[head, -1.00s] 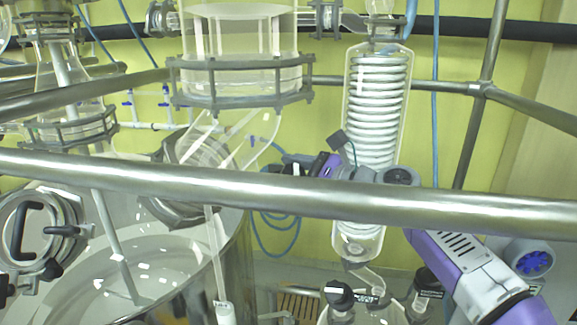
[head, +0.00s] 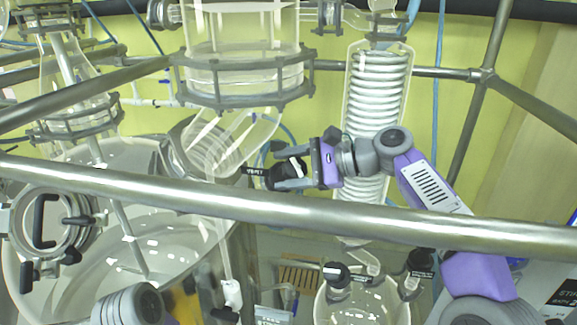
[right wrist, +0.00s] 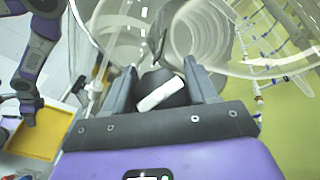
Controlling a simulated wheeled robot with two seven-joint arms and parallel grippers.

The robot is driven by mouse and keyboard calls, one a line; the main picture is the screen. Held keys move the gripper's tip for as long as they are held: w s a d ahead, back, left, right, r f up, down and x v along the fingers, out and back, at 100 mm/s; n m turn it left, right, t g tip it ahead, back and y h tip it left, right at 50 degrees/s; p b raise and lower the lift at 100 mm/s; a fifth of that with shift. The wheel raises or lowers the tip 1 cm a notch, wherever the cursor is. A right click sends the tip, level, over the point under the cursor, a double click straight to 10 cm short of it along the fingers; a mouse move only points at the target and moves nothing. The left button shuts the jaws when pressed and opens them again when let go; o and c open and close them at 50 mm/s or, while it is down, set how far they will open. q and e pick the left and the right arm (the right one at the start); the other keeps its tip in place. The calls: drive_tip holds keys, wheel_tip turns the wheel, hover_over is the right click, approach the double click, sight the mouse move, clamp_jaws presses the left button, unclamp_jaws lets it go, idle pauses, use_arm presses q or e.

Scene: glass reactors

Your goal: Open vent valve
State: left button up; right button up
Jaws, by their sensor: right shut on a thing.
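The vent valve's black handle (head: 256,171) with a small white label shows in the head view, just below the glass flange of the vessel lid. My right gripper (head: 280,172) reaches it from the right, its fingers on either side of the black handle. In the right wrist view the dark handle with a white strip (right wrist: 160,95) sits between the two fingers of my right gripper (right wrist: 162,88), shut on it. Part of the valve body is hidden behind the fingers. My left arm's purple end (right wrist: 28,95) shows small at the left of the right wrist view; its jaws are too small to read.
A steel rail (head: 300,218) crosses in front of the glassware, below my right gripper. A coil condenser (head: 378,90) stands behind my right forearm. A glass vessel (head: 90,250) fills the lower left. A second flask with black caps (head: 362,300) stands at the bottom.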

idle(0.3)
drive_tip(key=o, duration=1)
drive_tip(key=shift+c, duration=0.2)
